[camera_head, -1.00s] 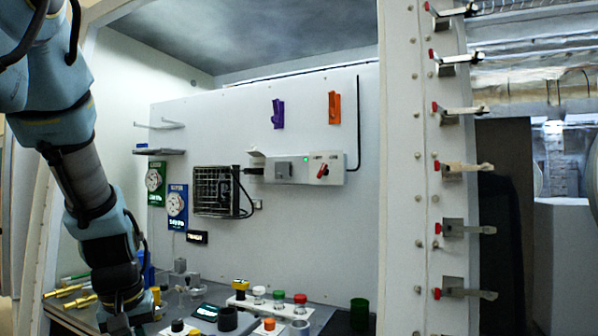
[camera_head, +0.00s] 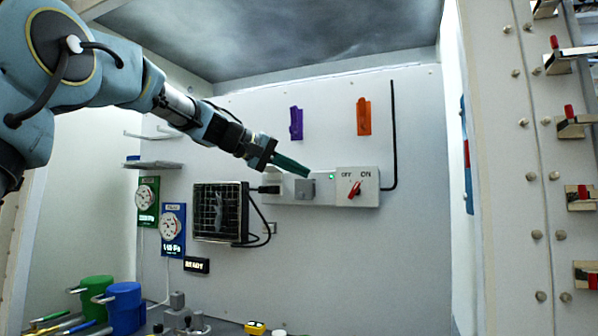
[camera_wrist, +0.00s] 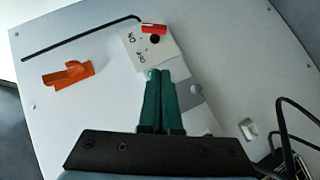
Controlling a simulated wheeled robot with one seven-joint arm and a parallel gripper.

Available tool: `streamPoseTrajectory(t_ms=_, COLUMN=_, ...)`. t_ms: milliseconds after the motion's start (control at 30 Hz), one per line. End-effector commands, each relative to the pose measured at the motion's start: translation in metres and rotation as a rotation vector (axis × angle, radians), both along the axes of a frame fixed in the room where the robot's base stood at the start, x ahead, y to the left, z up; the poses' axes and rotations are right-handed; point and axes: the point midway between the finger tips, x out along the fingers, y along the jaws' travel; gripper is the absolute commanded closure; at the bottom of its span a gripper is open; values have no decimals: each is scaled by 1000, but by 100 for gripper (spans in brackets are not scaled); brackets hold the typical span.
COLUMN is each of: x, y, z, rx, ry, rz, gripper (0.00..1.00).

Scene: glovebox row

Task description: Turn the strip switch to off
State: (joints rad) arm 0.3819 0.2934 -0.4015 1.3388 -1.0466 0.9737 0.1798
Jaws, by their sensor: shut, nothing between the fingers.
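The power strip (camera_head: 322,192) is a pale box on the back wall panel. Its red switch knob (camera_head: 354,190) sits at the right end under the OFF and ON labels and tilts up to the right, toward ON. A small green lamp (camera_head: 332,176) is lit beside it. In the wrist view the red knob (camera_wrist: 154,29) lies beyond my fingertips. My gripper (camera_head: 303,171) has green fingers, shut and empty, pointing right at the strip left of the knob. The fingers (camera_wrist: 162,80) cover part of the strip in the wrist view; I see no contact with the knob.
A grey plug (camera_head: 304,189) sits on the strip. A caged unit (camera_head: 220,212) with black cables hangs to the left. Purple (camera_head: 296,123) and orange (camera_head: 364,116) hooks are above. Green (camera_head: 97,296) and blue (camera_head: 124,308) containers stand below. Wall right of the cable is clear.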

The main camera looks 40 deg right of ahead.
Motion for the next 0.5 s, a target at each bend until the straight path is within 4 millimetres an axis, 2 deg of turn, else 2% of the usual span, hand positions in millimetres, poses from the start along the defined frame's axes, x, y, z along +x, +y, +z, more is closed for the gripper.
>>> streamPoseTrajectory(t_ms=300, x=-9, y=-62, z=-20, rx=3, ry=3, rz=-2, gripper=100)
streamPoseTrajectory(t_ms=367, x=-11, y=-72, z=-25, rx=3, ry=1, rz=-2, gripper=100)
streamPoseTrajectory(t_ms=500, x=-27, y=-79, z=-36, rx=3, ry=0, rz=1, gripper=100)
